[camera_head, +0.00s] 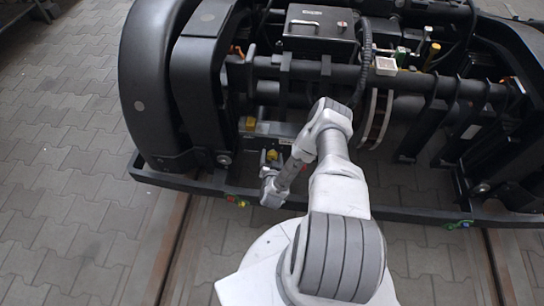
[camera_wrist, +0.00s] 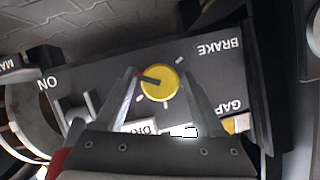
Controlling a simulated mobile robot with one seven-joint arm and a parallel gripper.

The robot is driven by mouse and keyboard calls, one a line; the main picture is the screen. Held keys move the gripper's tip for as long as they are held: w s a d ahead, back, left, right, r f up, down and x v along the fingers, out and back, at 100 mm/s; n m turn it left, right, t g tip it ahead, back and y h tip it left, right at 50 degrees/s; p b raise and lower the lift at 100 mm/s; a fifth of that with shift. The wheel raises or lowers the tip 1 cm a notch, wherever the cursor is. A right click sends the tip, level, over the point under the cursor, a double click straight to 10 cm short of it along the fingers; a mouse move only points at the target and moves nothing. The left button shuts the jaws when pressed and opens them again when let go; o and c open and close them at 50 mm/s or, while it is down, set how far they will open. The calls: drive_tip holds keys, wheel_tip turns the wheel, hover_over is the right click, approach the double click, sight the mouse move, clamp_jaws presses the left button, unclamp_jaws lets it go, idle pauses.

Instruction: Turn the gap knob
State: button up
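A round yellow knob (camera_wrist: 160,83) sits on a dark panel (camera_wrist: 95,82) in the wrist view. A dark pointer mark on it points left, and short pale tick marks surround it. The panel carries the words BRAKE at upper right, GAP at lower right and ON at left, all turned in the picture. My gripper (camera_wrist: 159,72) is open, with one finger on each side of the knob. I cannot tell whether either finger touches it.
A white label (camera_wrist: 145,126) is partly hidden behind my gripper. A grey block (camera_wrist: 78,108) stands on the panel's left. The black bogie (camera_head: 150,90) fills the upper head view, with a low frame bar (camera_head: 400,213) along its front. Paved floor (camera_head: 60,180) lies open at left.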

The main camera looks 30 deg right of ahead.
clamp_jaws()
drive_tip(key=shift+w+a+r+n+g+h+p, duration=0.1)
drive_tip(key=shift+n+g+h+p, duration=0.3)
drive_tip(key=shift+n+h+p, duration=0.45)
drive_tip(key=shift+n+g+h, duration=0.25)
drive_tip(key=shift+n+g, duration=0.15)
drive_tip(key=shift+n, duration=0.65)
drive_tip(key=shift+n+g+h+b, duration=0.45)
drive_tip(key=shift+n+h, duration=0.35)
drive_tip(key=shift+n, duration=0.3)
drive_tip(key=shift+n+h+b, duration=0.4)
drive_tip(key=shift+n+h, duration=0.2)
drive_tip(key=shift+n, duration=0.4)
